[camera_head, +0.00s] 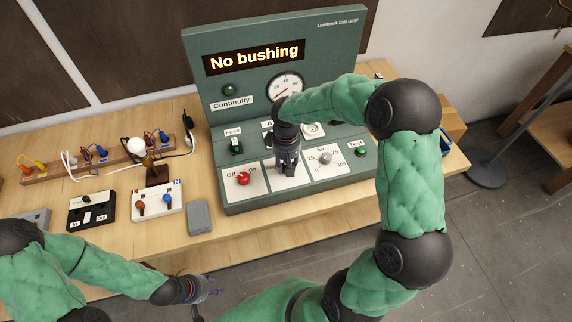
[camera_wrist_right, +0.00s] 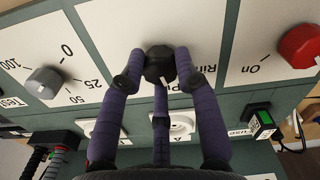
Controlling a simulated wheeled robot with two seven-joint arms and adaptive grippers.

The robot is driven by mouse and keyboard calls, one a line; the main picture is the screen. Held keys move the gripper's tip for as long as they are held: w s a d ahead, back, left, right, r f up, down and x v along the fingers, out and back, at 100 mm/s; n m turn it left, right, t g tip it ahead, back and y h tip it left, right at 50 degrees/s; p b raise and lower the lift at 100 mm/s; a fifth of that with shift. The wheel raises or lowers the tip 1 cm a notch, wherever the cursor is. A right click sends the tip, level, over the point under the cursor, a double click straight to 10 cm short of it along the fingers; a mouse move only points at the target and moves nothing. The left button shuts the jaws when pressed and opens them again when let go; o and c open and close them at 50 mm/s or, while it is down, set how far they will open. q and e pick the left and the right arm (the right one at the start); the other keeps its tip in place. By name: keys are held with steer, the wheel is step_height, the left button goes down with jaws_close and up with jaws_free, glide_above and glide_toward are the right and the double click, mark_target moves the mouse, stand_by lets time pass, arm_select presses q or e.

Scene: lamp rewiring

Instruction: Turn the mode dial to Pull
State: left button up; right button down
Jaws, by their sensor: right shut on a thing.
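The mode dial (camera_wrist_right: 159,62) is a black knob on a white plate of the green test console (camera_head: 345,45). It shows in the right wrist view, where the plate's lettering is upside down and partly hidden, with "Rin" readable. My right gripper (camera_wrist_right: 160,75) is shut on the dial, with its purple fingers around the knob. In the head view the right gripper (camera_head: 288,170) covers the dial from above. My left gripper (camera_head: 206,292) is open and empty, low in front of the table edge.
The console display (camera_head: 254,57) reads "No bushing". A red Off/On knob (camera_head: 243,178) is left of the dial and a grey numbered knob (camera_head: 324,158) right of it. A green Test button (camera_head: 361,151) is farther right. A grey block (camera_head: 199,217) lies near the table edge.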

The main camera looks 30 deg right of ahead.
steer(key=shift+s+f+m, duration=0.1)
steer(key=shift+s+m, duration=0.05)
steer(key=shift+m, duration=0.85)
steer(key=c, duration=0.9)
jaws_free()
steer(key=shift+s, duration=0.1)
steer(key=shift+r, duration=0.4)
step_height(320, 180, up, 11)
steer(key=shift+r, duration=0.15)
